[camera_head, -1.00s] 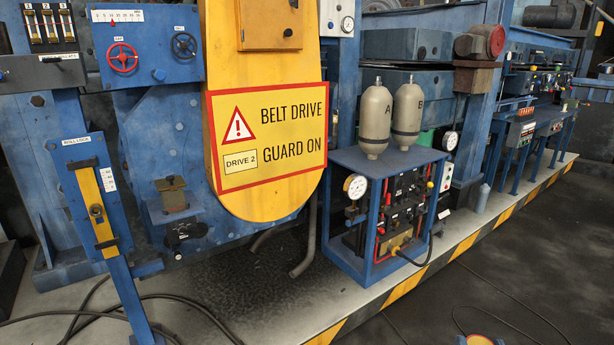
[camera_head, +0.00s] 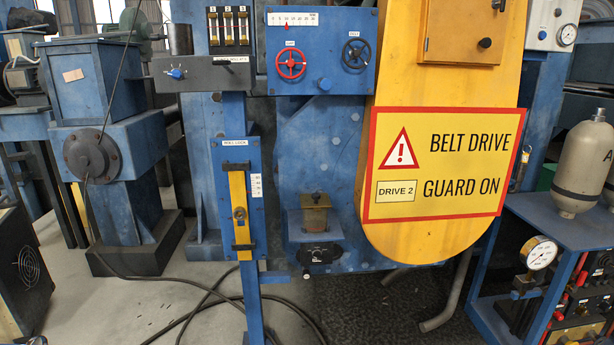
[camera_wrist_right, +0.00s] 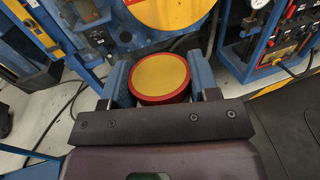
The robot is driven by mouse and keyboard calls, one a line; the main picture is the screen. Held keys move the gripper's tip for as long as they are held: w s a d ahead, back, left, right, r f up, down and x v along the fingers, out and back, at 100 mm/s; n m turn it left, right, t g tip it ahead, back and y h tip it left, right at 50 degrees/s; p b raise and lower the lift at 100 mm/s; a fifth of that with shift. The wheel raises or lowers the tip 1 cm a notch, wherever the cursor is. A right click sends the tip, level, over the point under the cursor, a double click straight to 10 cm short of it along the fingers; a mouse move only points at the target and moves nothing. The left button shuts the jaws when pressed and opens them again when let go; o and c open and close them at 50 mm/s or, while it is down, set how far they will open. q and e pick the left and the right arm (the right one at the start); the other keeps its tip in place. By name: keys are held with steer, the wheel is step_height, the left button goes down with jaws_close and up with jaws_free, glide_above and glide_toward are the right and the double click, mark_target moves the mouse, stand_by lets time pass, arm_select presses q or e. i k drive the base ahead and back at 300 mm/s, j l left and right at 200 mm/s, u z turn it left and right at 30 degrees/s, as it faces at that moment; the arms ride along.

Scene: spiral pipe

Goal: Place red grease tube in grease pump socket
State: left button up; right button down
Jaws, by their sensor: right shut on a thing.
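In the right wrist view my right gripper (camera_wrist_right: 161,84) is shut on the red grease tube (camera_wrist_right: 160,98), which shows a yellow round end and a red rim between the fingers. The tube's far end is hidden. In the head view a brass-coloured block (camera_head: 315,213) sits on a small blue bracket, with a black unit (camera_head: 320,254) below it. I cannot tell for sure whether this is the grease pump socket. My left gripper is not in view, and neither gripper shows in the head view.
A blue post (camera_head: 242,200) with a yellow strip stands left of the block. The yellow belt guard (camera_head: 425,230) hangs to the right. Black cables (camera_head: 205,300) cross the floor.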

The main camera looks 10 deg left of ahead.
mark_target(182, 56)
steer(key=i+j+u, duration=0.1)
steer(key=i+u, duration=0.7)
steer(key=i+l+u, duration=0.1)
steer(key=i, duration=0.25)
